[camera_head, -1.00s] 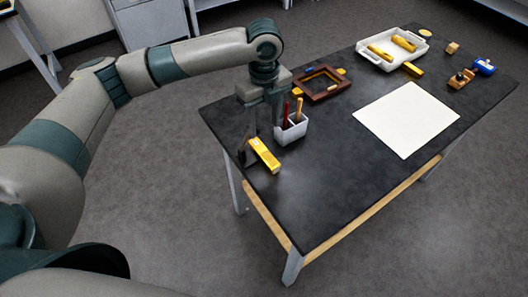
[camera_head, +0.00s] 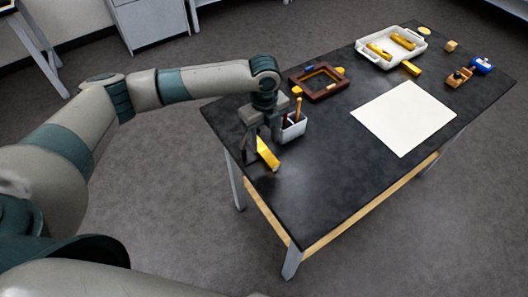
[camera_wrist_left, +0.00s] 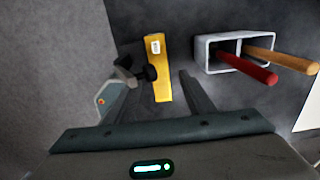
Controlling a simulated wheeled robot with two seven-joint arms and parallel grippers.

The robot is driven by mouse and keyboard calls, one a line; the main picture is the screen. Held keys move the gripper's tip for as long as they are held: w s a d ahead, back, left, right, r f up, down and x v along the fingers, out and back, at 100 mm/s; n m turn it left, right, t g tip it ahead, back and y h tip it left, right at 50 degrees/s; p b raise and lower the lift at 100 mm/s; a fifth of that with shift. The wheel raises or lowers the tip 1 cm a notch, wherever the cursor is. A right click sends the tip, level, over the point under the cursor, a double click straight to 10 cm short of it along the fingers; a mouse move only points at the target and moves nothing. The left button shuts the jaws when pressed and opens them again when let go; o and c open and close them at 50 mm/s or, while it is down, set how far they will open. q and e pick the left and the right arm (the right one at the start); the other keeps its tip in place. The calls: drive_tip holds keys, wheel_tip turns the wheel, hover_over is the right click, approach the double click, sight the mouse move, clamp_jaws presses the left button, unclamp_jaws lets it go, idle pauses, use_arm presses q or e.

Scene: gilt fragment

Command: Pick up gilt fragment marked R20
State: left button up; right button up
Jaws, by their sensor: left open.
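A yellow gilt fragment (camera_head: 268,154) lies on the dark table near its front left edge, partly hidden by my gripper. In the left wrist view the fragment (camera_wrist_left: 160,72) is a long bar with a small white label near its far end; the writing is too small to read. My left gripper (camera_head: 261,150) is open and points down over the fragment. In the left wrist view the fragment lies between the fingers. A small dark object (camera_wrist_left: 147,73) shows at the fragment's left side. My right gripper is not in view.
A white holder (camera_head: 294,130) with red and tan handles stands close right of the gripper. Behind are a brown frame (camera_head: 318,95) and a white tray (camera_head: 365,54) with more gilt pieces. A white sheet (camera_head: 404,117) lies to the right. The front table area is clear.

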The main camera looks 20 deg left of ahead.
sight(264, 151)
use_arm(q)
drive_tip(key=shift+f+p, duration=0.3)
drive_tip(key=shift+p, duration=0.05)
wheel_tip(264, 151, down, 3)
drive_tip(key=shift+f+p, duration=0.1)
drive_tip(key=shift+p, duration=0.6)
drive_tip(key=shift+f, duration=0.35)
drive_tip(key=c, duration=1.1)
